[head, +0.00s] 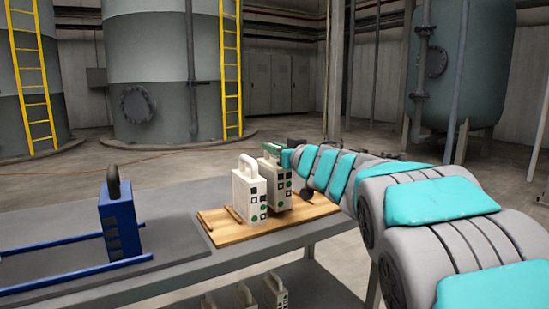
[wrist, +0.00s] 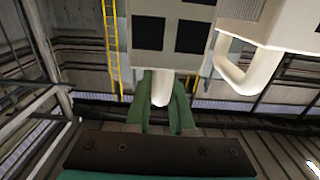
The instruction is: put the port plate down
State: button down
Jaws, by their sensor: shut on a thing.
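The white port plate (head: 273,190) with dark squares and green dots hangs or stands over the right part of the wooden board (head: 228,235). My gripper (wrist: 163,105) is shut on its handle (wrist: 160,92), with a green finger on each side. In the head view my gripper (head: 274,157) is at the top of the plate, reaching in from the right. The plate looks upright. Its lower edge is partly hidden, so I cannot tell whether it touches the board. A second white plate (head: 244,198) stands on the board just left of it; its handle also shows in the wrist view (wrist: 245,78).
The wooden board has low strips and lies on a grey table (head: 170,276). A blue plate (head: 119,225) with a dark handle stands at left between blue rails (head: 80,273). More white plates (head: 276,290) sit on the shelf below. Tanks and yellow ladders stand well behind.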

jog(key=shift+f, duration=0.8)
jog(key=shift+f, duration=0.2)
jog(key=c, duration=0.8)
grip_release()
jog(key=shift+r, duration=0.15)
jog(key=shift+s+d, duration=0.15)
jog(key=v, duration=1.1)
jog(key=shift+s+d, duration=0.15)
jog(key=shift+s, duration=0.1)
